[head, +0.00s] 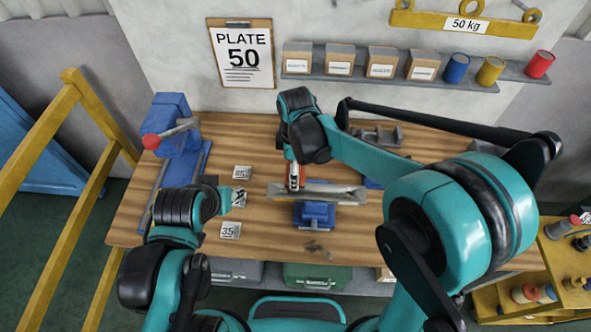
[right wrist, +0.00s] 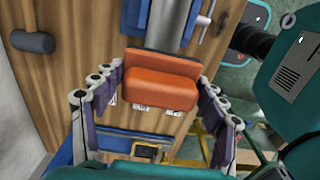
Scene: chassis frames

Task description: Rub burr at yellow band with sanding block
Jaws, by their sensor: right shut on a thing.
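My right gripper (head: 294,165) is shut on an orange-red sanding block with a dark edge, which shows between its fingers in the right wrist view (right wrist: 160,88). The block is at the left part of a grey metal bar (head: 342,192), which also shows in the right wrist view (right wrist: 174,28). I cannot tell whether block and bar touch. A blue vise (head: 315,214) sits at the bar's middle. The burr and the yellow band cannot be clearly made out. My left gripper (head: 226,197) is low over the bench left of the bar; its finger state is unclear.
The wooden bench (head: 265,140) carries number plates, one reading 35 (head: 230,230), and a large blue vise (head: 176,130) with a red-knobbed handle at the left. A clipboard (head: 241,85) reading PLATE 50 hangs on the wall. A shelf (head: 340,76) holds boxes and cans.

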